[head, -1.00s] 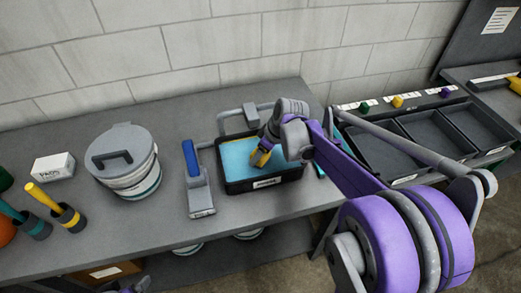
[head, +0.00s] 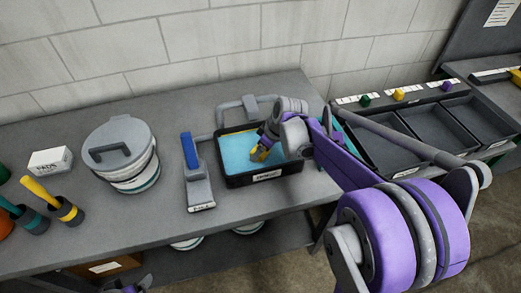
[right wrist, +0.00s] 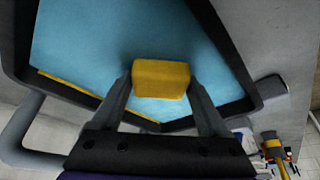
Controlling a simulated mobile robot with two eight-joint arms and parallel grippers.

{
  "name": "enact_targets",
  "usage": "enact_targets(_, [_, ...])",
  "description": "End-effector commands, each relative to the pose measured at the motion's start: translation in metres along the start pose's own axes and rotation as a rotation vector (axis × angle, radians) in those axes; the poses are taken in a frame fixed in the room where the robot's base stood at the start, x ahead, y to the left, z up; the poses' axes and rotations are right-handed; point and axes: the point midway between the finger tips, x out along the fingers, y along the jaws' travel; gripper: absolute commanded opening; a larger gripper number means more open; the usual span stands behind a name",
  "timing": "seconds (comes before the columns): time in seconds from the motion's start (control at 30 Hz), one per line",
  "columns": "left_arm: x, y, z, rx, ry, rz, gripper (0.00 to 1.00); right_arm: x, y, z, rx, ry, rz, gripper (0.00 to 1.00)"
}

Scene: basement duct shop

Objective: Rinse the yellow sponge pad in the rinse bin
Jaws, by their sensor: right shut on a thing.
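The rinse bin (head: 262,178) is a black rectangular tray of light blue water on the bench, with a white label on its front. My right gripper (head: 263,150) reaches down into it from the right. In the right wrist view it is shut on the yellow sponge pad (right wrist: 161,76), one finger on each side. The pad is over the blue water, within the bin's walls; I cannot tell how deep it sits. A small part of my left arm shows at the bottom edge of the head view; its jaws cannot be made out.
A lidded white bucket (head: 120,155), a pads box (head: 50,161) and cup-held tools (head: 66,212) are farther left. Grey compartment trays (head: 429,138) lie to the right. A block wall is behind.

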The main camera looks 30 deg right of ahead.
Motion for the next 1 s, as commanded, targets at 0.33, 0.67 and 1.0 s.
enact_targets(0.33, [0.0024,0.0,0.0026,0.0,-0.002,0.0,0.87,0.0038,-0.0001,0.0017,0.0,0.0,0.0,0.33])
enact_targets(0.67, [0.0047,0.0,0.0051,0.0,-0.004,0.0,0.87,0.0075,-0.0002,0.0033,0.0,0.0,0.0,0.33])
enact_targets(1.0, [0.0055,0.0,0.0059,0.0,-0.005,0.0,0.87,0.0088,-0.0001,0.0037,0.0,0.0,0.0,0.33])
